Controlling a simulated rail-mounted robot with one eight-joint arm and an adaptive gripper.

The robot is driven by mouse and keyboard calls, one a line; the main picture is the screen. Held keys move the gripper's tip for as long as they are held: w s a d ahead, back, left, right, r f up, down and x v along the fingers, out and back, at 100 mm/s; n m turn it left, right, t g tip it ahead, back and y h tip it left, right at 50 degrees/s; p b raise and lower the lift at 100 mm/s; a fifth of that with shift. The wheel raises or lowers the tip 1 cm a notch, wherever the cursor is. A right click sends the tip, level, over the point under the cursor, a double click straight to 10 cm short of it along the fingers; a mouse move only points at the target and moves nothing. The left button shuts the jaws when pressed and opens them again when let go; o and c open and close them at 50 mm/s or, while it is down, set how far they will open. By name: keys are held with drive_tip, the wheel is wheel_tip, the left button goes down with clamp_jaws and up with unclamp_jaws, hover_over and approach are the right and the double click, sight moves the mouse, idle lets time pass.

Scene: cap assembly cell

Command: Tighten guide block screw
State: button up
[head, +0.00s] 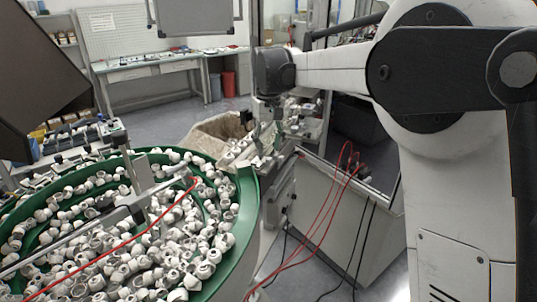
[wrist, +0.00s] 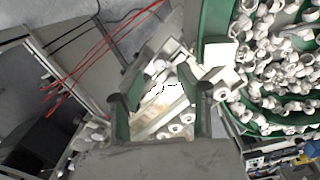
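My gripper (wrist: 160,98) shows in the wrist view with its two green-padded fingers wide apart and nothing held between them. In the head view my gripper (head: 267,133) hangs from the arm's end over the feed track beside the green bowl. Between and beyond the fingers lies the pale metal guide track (wrist: 152,108), running diagonally. Several white round caps (wrist: 187,118) sit along it near the right finger. I cannot make out the guide block screw in either view; it is too small or hidden by the fingers and bright glare.
A green-rimmed bowl (head: 247,205) full of white caps stands close beside the track, and its rim (wrist: 213,28) is near the right finger in the wrist view. Red cables (head: 325,215) hang over the grey cabinet (head: 335,200). A bench (head: 160,62) stands far behind.

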sight(269, 158)
wheel_tip(269, 158, up, 8)
idle(0.5)
wheel_tip(269, 158, down, 12)
drive_tip(key=n+p, duration=0.3)
drive_tip(key=n, duration=0.6)
idle(0.5)
clamp_jaws()
